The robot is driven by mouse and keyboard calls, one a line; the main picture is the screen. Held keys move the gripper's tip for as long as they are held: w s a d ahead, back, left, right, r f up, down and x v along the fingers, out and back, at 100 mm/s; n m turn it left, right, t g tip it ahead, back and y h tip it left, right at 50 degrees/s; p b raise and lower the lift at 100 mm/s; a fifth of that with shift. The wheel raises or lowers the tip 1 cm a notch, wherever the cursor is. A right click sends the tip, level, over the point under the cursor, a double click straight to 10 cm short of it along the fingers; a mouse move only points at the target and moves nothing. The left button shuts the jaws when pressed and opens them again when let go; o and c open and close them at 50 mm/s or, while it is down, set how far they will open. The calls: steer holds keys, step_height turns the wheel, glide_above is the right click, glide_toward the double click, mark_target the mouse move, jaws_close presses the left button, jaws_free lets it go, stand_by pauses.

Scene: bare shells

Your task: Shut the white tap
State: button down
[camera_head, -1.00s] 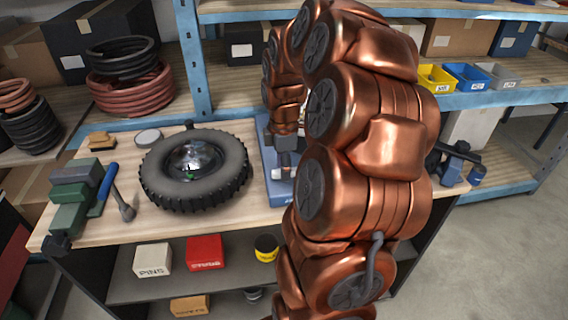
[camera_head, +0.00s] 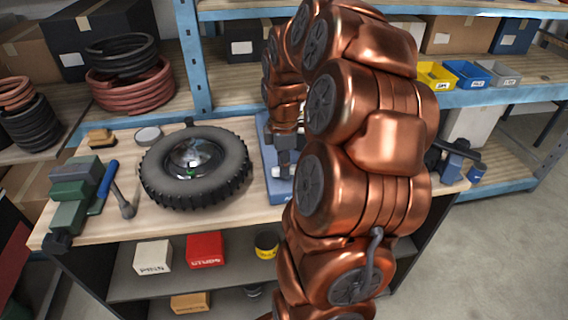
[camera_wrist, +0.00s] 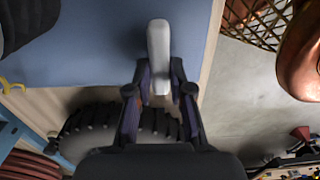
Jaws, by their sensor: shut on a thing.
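The white tap's lever (camera_wrist: 158,45) is a smooth, rounded bar in front of a blue panel (camera_wrist: 85,45) in the wrist view. My gripper (camera_wrist: 160,88) has one dark finger on each side of the lever's lower end and is shut on it. The tap's body and spout are hidden. In the head view my gripper (camera_head: 285,157) hangs below my copper arm at the blue panel's base (camera_head: 280,196). My arm covers most of the panel there.
A tyre (camera_head: 225,187) with a shiny hub lies on the workbench (camera_head: 97,232) left of my gripper. A hammer (camera_head: 126,208) and a green vice-like block (camera_head: 68,212) lie further left. A blue clamp-like tool (camera_head: 455,160) stands at the bench's right end.

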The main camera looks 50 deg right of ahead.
steer(key=shift+f+m+b, duration=0.1)
steer(key=shift+m+b, duration=0.2)
steer(key=shift+b, duration=0.2)
steer(key=m+b, duration=0.2)
steer(key=b, duration=0.1)
steer(key=shift+d+f+b, duration=0.1)
steer(key=shift+f+b, duration=0.1)
steer(key=shift+b, duration=0.15)
steer(key=m+b, duration=0.2)
steer(key=m, duration=0.1)
steer(key=m+b, duration=0.2)
steer(key=b, duration=0.1)
steer(key=shift+w+d+r+m+b, duration=0.1)
steer(key=shift+w+d+m+b, duration=0.1)
steer(key=shift+m+b, duration=0.2)
steer(key=m+b, duration=0.4)
steer(key=m, duration=0.1)
steer(key=shift+s+d, duration=0.1)
steer(key=shift+d, duration=0.05)
steer(key=shift+s+d+r+m+b, duration=0.1)
steer(key=shift+m+b, duration=0.4)
steer(key=shift+m, duration=0.6)
steer(key=shift+d+r+m+b, duration=0.1)
steer(key=shift+m+b, duration=0.4)
steer(key=shift+m, duration=0.6)
steer(key=c, duration=1)
jaws_free()
steer(key=shift+c, duration=0.2)
